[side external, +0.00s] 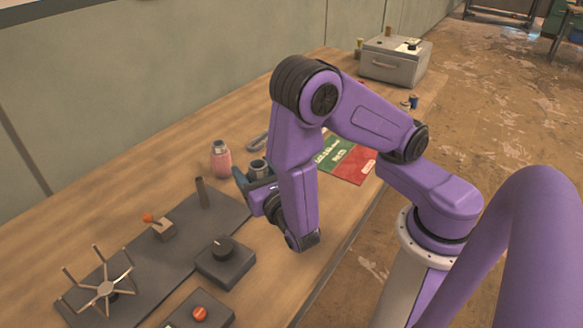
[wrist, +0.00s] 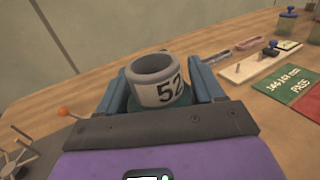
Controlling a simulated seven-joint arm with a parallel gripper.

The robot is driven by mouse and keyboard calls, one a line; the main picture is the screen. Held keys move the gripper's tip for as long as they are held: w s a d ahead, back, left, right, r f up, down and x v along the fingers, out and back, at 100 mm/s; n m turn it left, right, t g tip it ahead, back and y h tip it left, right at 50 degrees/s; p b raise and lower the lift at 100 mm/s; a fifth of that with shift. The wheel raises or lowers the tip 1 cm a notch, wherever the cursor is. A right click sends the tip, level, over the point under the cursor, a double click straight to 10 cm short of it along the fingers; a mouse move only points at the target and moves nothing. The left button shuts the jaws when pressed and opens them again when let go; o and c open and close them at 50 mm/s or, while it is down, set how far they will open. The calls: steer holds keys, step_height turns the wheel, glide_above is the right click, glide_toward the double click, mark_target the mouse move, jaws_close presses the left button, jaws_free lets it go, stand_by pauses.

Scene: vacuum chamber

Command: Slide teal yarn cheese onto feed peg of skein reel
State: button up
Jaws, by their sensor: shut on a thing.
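My gripper (side external: 257,176) is above the wooden bench, beyond the bent purple arm. In the wrist view its blue fingers (wrist: 162,95) are shut on the teal yarn cheese, gripping it from both sides. The cheese shows a pale hollow core marked 52 (wrist: 160,86) with a teal part (wrist: 158,107) low between the fingers. In the side view only its grey top ring (side external: 258,166) shows clearly. The skein reel (side external: 105,288) has several spokes and stands at the lower left on a dark base. The dark upright feed peg (side external: 202,192) stands on the base's far end, left of my gripper and apart from it.
A pink bottle (side external: 221,160) stands close behind my gripper. A lever with an orange knob (side external: 158,228), a knob box (side external: 225,260) and a red-button box (side external: 200,313) lie near the reel. Green and red cards (side external: 345,158) and a grey case (side external: 395,62) are to the right.

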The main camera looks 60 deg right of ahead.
steer(key=w+a+r+n+y, duration=0.1)
steer(key=w+r+n+y, duration=0.1)
steer(key=w, duration=0.7)
steer(key=w+a+r+n+t+y, duration=0.1)
steer(key=w+r+y, duration=0.2)
steer(key=w, duration=0.7)
steer(key=shift+a+r+n+t+y, duration=0.15)
steer(key=shift+r+n+t+y, duration=0.2)
steer(key=shift+r, duration=0.6)
steer(key=shift+f, duration=2.95)
steer(key=shift+f, duration=0.15)
steer(key=shift+f, duration=2.3)
steer(key=shift+f, duration=0.15)
steer(key=shift+f, duration=2.35)
